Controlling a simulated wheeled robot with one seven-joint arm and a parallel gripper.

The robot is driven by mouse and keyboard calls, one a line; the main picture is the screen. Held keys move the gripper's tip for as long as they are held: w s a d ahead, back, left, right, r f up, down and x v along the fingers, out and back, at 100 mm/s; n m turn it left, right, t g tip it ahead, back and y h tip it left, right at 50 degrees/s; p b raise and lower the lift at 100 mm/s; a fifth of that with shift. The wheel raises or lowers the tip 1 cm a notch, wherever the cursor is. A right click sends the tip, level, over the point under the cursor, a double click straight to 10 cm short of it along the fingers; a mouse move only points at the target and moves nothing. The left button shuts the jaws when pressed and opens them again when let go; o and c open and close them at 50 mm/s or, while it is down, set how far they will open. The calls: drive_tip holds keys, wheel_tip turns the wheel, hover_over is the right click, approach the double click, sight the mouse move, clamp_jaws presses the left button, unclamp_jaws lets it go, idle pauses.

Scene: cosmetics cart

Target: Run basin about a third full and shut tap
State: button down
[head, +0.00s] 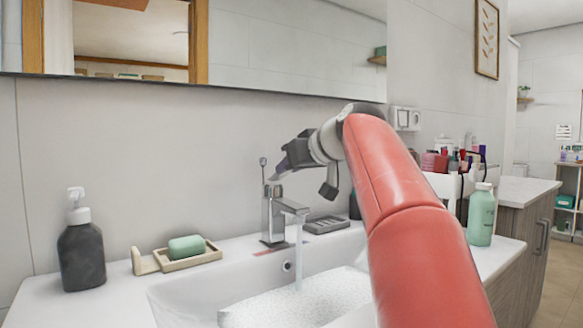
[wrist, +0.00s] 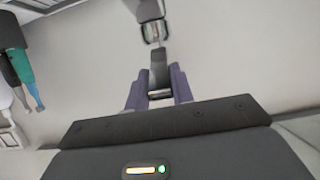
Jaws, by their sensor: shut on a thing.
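The chrome tap (head: 274,215) stands at the back of the white basin (head: 190,293). A stream of water (head: 298,255) runs from its spout. Rippled, pale water (head: 305,300) covers the basin floor; my red arm hides its right part, and I cannot tell its exact depth. My gripper (head: 279,176) is at the top of the tap, by its lever. In the wrist view my purple fingers (wrist: 158,98) are closed around the grey tap lever (wrist: 159,72).
A dark soap pump bottle (head: 81,255) and a green soap bar (head: 186,247) on a wooden dish stand left of the basin. A grey soap tray (head: 326,224) is right of the tap. A green bottle (head: 481,216) and several cosmetics stand further right. A mirror (head: 290,60) hangs above.

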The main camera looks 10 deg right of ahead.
drive_tip(key=shift+f, duration=0.1)
drive_tip(key=b, duration=0.2)
drive_tip(key=f+t+b, duration=0.1)
drive_tip(key=b, duration=0.1)
drive_tip(key=shift+s+d+f, duration=0.15)
drive_tip(key=shift+s+f, duration=0.05)
drive_tip(key=shift+f, duration=0.1)
drive_tip(key=f+t+b, duration=0.1)
drive_tip(key=b, duration=0.2)
drive_tip(key=t+y+b, duration=0.1)
drive_tip(key=b, duration=0.3)
drive_tip(key=shift+s+d+f, duration=0.1)
drive_tip(key=shift+s+f, duration=0.15)
drive_tip(key=shift+f, duration=0.15)
drive_tip(key=t+b, duration=0.1)
drive_tip(key=b, duration=0.1)
drive_tip(key=shift+f+y+b, duration=0.1)
drive_tip(key=shift+y+b, duration=0.3)
drive_tip(key=c, duration=1.2)
unclamp_jaws()
drive_tip(key=shift+s, duration=0.1)
